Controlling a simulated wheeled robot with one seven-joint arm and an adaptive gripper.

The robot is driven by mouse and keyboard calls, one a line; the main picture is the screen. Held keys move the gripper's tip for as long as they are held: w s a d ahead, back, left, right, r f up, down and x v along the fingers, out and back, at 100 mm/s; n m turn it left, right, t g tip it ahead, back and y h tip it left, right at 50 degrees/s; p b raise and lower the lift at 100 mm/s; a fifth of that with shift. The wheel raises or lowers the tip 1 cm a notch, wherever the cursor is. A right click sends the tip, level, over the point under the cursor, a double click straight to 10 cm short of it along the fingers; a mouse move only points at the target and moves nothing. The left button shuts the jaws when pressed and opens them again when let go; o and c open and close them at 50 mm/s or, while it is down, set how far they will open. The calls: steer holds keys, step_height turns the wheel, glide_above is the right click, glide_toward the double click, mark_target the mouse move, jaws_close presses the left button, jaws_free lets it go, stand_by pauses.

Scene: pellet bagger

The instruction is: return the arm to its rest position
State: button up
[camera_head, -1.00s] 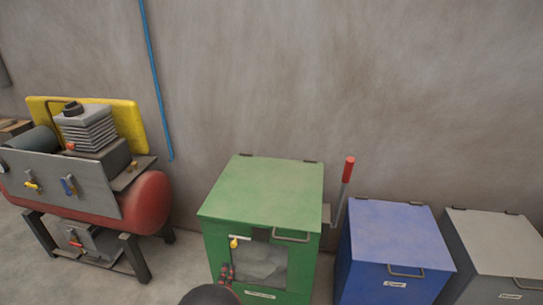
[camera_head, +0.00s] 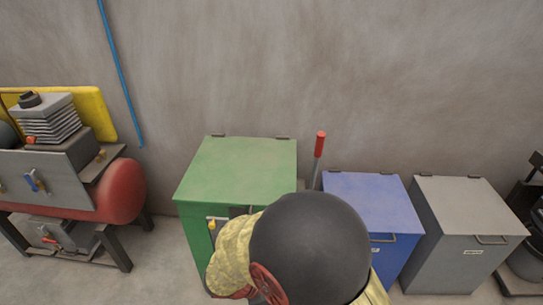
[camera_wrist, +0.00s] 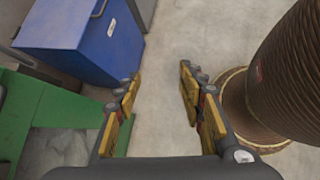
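My gripper (camera_wrist: 158,98) shows in the wrist view with its two yellow-padded fingers spread apart. Nothing is between the fingers; bare floor shows there. In the head view my dark, rounded arm link covers the lower middle and hides the gripper fingers. The arm stands in front of the green box (camera_head: 240,170) and hides part of its front and of the blue box (camera_head: 375,203).
A grey box (camera_head: 465,207) stands right of the blue one. A red-handled lever (camera_head: 319,150) rises beside the green box. A red tank machine (camera_head: 118,190) stands at left. A brown ribbed column (camera_wrist: 290,75) is close to the right finger in the wrist view.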

steer(key=s+d+r+m+t+y, duration=0.1)
steer(key=s+d+r+m+y, duration=0.2)
steer(key=r+m, duration=0.3)
steer(key=s+d+r+m+t+y+p, duration=0.1)
steer(key=s+d+r+m+y, duration=0.2)
steer(key=r, duration=0.9)
steer(key=s+d+r+m+t+y+p, duration=0.1)
steer(key=s+d+r+m, duration=0.4)
steer(key=r+m, duration=0.5)
steer(key=shift+s+d+y, duration=0.3)
steer(key=shift+d+y, duration=0.25)
steer(key=shift+y, duration=0.35)
